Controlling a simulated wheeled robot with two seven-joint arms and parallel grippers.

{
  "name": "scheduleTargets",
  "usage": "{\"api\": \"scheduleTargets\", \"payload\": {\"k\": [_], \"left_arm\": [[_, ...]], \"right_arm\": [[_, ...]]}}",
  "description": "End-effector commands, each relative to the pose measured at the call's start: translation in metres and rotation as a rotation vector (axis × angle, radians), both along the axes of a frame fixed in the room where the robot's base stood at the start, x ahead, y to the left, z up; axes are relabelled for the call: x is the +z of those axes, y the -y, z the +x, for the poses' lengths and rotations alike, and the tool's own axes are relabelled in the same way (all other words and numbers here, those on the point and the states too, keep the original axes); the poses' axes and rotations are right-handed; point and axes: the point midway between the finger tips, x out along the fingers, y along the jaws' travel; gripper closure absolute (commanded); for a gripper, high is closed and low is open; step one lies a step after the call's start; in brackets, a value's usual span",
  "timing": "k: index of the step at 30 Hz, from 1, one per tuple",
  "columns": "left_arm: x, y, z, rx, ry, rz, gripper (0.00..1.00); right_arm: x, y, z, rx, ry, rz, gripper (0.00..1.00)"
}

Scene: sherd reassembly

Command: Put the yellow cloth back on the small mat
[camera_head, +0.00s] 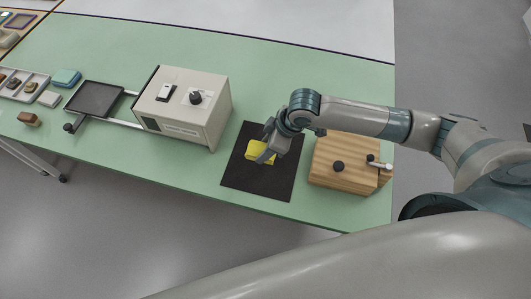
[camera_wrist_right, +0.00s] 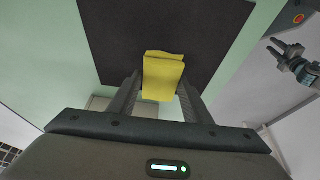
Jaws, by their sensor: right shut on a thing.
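The yellow cloth (camera_head: 259,151) is a small folded pad over the small dark mat (camera_head: 262,188) on the green table. My right gripper (camera_head: 268,146) is shut on the cloth. In the right wrist view the cloth (camera_wrist_right: 163,78) sits between the two fingers, with the dark mat (camera_wrist_right: 215,30) beyond it. I cannot tell whether the cloth touches the mat. My left gripper (camera_wrist_right: 276,50) shows only at the right edge of the right wrist view, away from the mat, with its fingers apart and empty.
A wooden block (camera_head: 342,165) with a dark knob stands right of the mat. A cream box (camera_head: 185,105) with a knob stands to its left. A dark tray (camera_head: 95,98) and several small pieces lie further left. The green table (camera_head: 270,75) behind is clear.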

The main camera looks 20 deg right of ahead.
Motion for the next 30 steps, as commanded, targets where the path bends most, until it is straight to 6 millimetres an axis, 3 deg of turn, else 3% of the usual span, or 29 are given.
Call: {"api": "scheduleTargets", "payload": {"k": [10,18,19,21,30], "left_arm": [[0.013,0.000,0.000,0.000,0.000,0.000,0.69],[0.012,0.000,0.000,0.000,0.000,0.000,0.69],[0.012,0.000,0.000,0.000,0.000,0.000,0.69],[0.012,0.000,0.000,0.000,0.000,0.000,0.69],[0.012,0.000,0.000,0.000,0.000,0.000,0.69]], "right_arm": [[-0.034,0.001,-0.001,-0.001,-0.002,-0.002,0.73],[-0.040,0.000,-0.001,0.001,0.001,-0.002,0.73],[-0.040,0.000,-0.001,0.000,-0.001,-0.001,0.53],[-0.040,0.000,-0.001,0.000,-0.001,-0.001,0.37],[-0.039,0.000,-0.001,0.001,0.000,-0.001,0.37]]}}
